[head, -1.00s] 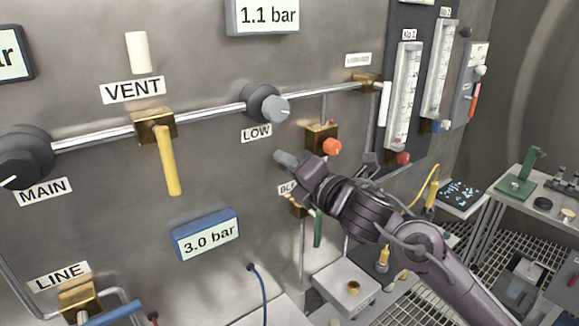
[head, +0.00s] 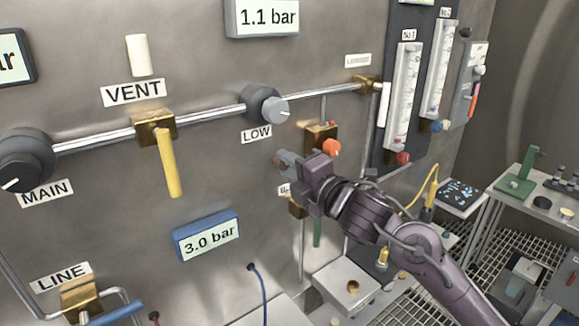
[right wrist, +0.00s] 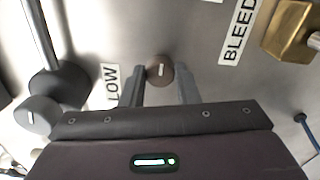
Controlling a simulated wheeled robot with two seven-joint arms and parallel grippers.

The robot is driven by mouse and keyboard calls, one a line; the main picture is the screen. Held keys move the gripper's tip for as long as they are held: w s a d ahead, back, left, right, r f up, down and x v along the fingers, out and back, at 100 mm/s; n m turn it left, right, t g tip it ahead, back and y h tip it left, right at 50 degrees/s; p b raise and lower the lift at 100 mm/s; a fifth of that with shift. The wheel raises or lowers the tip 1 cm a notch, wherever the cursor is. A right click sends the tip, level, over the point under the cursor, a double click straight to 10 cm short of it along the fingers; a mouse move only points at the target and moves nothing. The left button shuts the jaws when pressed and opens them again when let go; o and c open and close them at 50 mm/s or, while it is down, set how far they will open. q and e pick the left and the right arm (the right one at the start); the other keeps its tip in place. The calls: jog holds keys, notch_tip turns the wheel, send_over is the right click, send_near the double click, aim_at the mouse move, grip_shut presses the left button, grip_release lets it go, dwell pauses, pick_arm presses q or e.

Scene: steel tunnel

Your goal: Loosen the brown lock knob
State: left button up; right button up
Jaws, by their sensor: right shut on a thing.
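The brown lock knob (right wrist: 160,69) is a small round knob with a pale mark, on the steel panel beside the LOW label. In the right wrist view it sits between the tips of my right gripper's two grey fingers (right wrist: 160,86), which are shut on it. In the head view my right gripper (head: 285,162) reaches the panel below the LOW regulator knob (head: 268,105). The fingers hide the brown knob there. My left gripper is not in view.
A brass valve with an orange knob (head: 331,147) is close to the right gripper. The yellow VENT lever (head: 168,163) hangs to the left. The 3.0 bar display (head: 206,236) is lower left. The panel between the VENT lever and my gripper is mostly bare.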

jog(key=o, duration=1)
jog(key=shift+c, duration=0.2)
jog(key=b+v, duration=0.2)
jog(key=v, duration=0.5)
jog(key=shift+s+d, duration=0.25)
jog(key=shift+s, duration=0.05)
